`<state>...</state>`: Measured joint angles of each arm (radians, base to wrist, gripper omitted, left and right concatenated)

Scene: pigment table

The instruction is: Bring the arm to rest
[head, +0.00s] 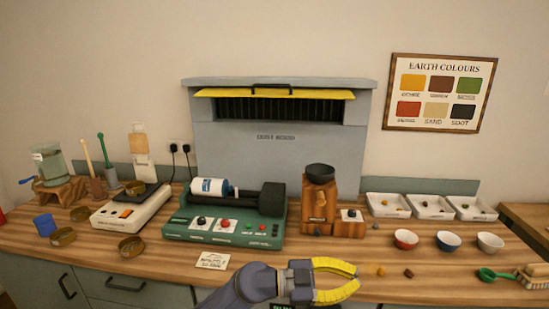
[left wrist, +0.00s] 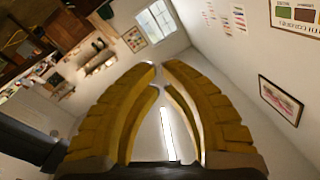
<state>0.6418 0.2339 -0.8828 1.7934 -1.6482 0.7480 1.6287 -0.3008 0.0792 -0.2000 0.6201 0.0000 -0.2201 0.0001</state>
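My left gripper (head: 356,277) is at the bottom middle of the head view, above the front edge of the wooden table (head: 150,262). Its yellow fingers curve towards each other and their tips nearly meet. In the left wrist view the fingertips (left wrist: 160,66) are close together, with only a narrow gap and nothing held between them. That view looks out across the room, away from the table top. My right gripper is not in either view.
A green roller machine (head: 225,228) stands behind the left gripper. A wooden grinder (head: 318,205) with a dark bowl is right of it. A small card (head: 213,260) lies near the front edge.

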